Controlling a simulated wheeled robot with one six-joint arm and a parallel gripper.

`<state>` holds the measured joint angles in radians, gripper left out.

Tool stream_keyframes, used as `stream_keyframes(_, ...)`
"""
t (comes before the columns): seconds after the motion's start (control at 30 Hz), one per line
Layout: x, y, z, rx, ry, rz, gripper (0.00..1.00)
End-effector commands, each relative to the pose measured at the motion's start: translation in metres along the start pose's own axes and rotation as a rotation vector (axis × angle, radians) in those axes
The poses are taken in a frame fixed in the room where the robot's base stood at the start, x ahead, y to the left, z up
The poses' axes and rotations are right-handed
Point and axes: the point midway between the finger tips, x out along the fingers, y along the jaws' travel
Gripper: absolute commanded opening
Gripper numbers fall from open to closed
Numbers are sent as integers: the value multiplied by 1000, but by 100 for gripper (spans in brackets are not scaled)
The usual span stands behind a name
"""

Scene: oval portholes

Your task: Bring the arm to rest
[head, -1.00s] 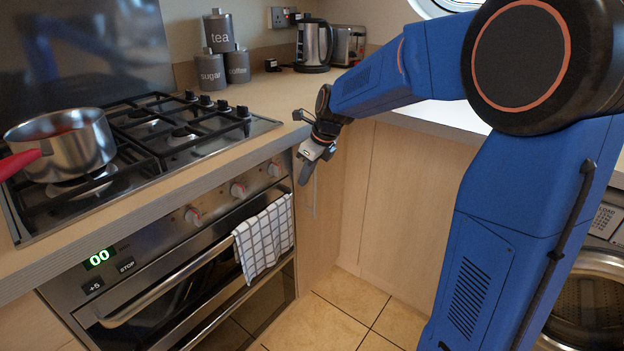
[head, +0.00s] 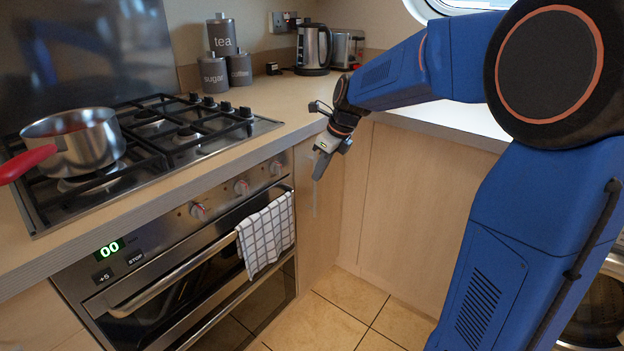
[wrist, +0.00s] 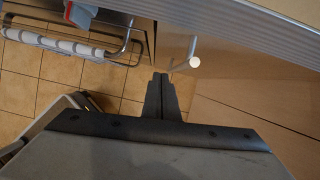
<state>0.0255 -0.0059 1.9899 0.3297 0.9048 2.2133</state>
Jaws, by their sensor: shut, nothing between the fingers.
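My gripper (head: 320,166) hangs in front of the corner where the oven unit meets the pale wooden cupboard, just below worktop height, pointing down. Its fingers are together with nothing between them. In the wrist view the shut fingers (wrist: 161,98) point at the tiled floor beside the cupboard edge. My blue arm is bent, with its forearm reaching left over the right-hand worktop.
The worktop edge (head: 425,125) runs close behind my wrist. The oven (head: 180,270) with a checked towel (head: 266,236) is to the left. A saucepan (head: 78,140) with a red handle stands on the hob (head: 185,130). Floor tiles (head: 335,320) are clear below.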

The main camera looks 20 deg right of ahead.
Motion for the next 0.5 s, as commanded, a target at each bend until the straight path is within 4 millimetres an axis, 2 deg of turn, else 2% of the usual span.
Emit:
stream_keyframes(0.03,-12,0,1,-1,-3,-4,0)
stream_keyframes(0.2,-40,1,0,-1,-2,-4,0)
stream_keyframes(0.3,-52,2,0,-1,-1,-3,0)
stream_keyframes(0.5,-63,2,0,0,1,-1,0)
